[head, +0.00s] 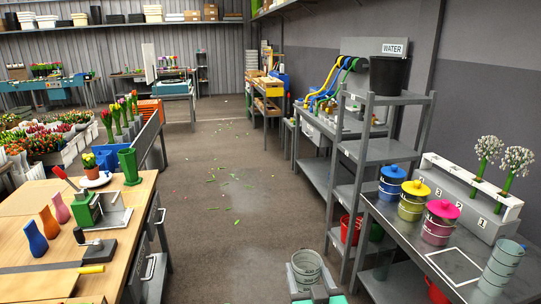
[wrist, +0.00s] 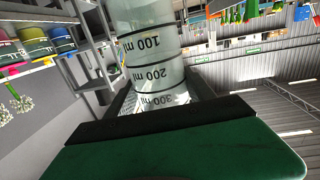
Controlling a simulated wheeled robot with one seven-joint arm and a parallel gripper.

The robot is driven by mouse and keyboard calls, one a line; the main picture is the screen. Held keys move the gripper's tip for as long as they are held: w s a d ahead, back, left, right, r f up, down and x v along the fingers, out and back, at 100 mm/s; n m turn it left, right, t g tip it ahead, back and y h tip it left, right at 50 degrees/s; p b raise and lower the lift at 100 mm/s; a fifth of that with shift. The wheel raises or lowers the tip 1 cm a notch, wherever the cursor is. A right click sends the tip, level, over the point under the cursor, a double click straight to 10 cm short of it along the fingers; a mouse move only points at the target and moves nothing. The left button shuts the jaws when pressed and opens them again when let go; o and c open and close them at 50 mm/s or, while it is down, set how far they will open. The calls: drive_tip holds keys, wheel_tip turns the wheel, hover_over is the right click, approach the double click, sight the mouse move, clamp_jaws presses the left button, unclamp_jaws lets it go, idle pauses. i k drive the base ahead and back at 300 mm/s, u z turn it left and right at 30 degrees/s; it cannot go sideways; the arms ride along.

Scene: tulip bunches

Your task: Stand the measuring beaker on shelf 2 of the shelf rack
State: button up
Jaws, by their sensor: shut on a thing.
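The measuring beaker (head: 305,266) is a pale, clear cylinder with dark marks. In the head view it stands out in front of me at the bottom centre, above the floor. My gripper (head: 318,293) is shut on it at the bottom edge of that view. In the wrist view the beaker (wrist: 152,60) shows 100, 200 and 300 ml marks beyond the green-and-black finger (wrist: 180,145). The grey shelf rack (head: 383,151) stands ahead and right of the beaker, apart from it.
A bench (head: 455,262) at right holds blue, yellow and pink lidded pots (head: 441,222), a grey ringed cylinder (head: 501,266) and a white numbered flower holder (head: 470,190). A red bucket (head: 351,229) sits low in the rack. A wooden table (head: 60,262) stands left.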

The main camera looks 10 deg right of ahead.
sight(371, 188)
drive_tip(key=i, duration=3.8)
drive_tip(key=z, duration=0.6)
